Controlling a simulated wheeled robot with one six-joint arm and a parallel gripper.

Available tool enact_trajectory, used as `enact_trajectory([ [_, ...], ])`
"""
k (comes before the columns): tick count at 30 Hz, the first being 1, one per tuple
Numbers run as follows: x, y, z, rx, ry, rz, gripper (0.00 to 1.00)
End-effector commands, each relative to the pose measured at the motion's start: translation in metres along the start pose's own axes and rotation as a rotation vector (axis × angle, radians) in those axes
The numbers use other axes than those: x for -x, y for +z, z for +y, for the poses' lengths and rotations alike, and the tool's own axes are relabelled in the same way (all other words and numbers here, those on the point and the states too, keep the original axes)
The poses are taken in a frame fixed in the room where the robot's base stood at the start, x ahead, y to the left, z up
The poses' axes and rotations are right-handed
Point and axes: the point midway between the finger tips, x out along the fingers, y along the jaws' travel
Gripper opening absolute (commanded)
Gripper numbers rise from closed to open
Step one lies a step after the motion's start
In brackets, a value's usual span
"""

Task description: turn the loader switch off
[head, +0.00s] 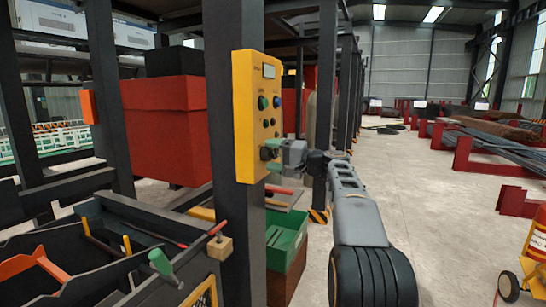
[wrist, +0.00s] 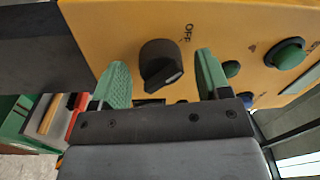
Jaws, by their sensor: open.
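The yellow control panel (head: 253,110) is fixed to a dark post. In the wrist view the panel (wrist: 120,22) fills the top. A black rotary switch (wrist: 160,62) is on it, with "OFF" printed to its upper right. Its raised grip slants toward the lower right, not at the "OFF" print. My gripper (wrist: 161,72) is open, one green finger on each side of the switch; I cannot tell whether they touch it. In the head view my gripper (head: 270,154) is at the panel's lower part and hides the switch.
Green buttons (wrist: 287,54) are beside the right finger. A tool bin (head: 85,260) with screwdrivers stands at front left, a green crate (head: 287,235) below the panel. A red box (head: 165,130) is behind the post.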

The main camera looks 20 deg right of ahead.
Motion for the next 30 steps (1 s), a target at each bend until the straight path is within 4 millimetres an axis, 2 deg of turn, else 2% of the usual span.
enact_trajectory([
  [4,0.005,0.000,0.000,0.000,0.000,0.002,0.70],
  [7,0.016,-0.001,0.000,0.000,0.000,0.002,0.70],
  [21,0.108,-0.001,0.000,-0.001,0.001,0.004,0.70],
  [30,0.136,0.000,0.000,0.000,0.001,0.002,0.70],
])
